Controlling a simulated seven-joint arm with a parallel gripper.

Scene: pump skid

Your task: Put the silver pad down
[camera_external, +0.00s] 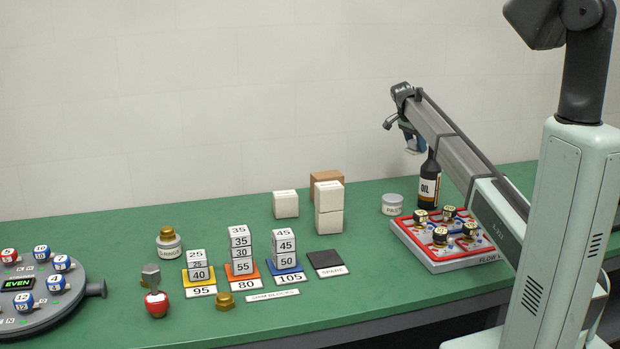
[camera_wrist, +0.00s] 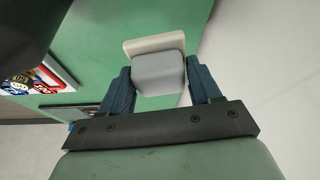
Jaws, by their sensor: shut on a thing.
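The silver pad (camera_wrist: 158,75) is a grey, rounded-square piece between the two blue fingers of my gripper (camera_wrist: 158,88) in the wrist view. My gripper is shut on it. A pale beige piece (camera_wrist: 150,43) shows just beyond it; I cannot tell whether it belongs to the pad. In the external view my gripper (camera_external: 413,147) is above the bench at the back, near the oil bottle (camera_external: 428,184). The pad is too small there to make out clearly.
A red-edged tray (camera_external: 445,240) with several black-topped pieces stands right of a grey tin (camera_external: 392,204). White boxes (camera_external: 329,222), numbered block stacks, a dark square (camera_external: 325,260) and a round dial (camera_external: 40,305) lie leftward. The green bench (camera_external: 400,310) is clear at front centre.

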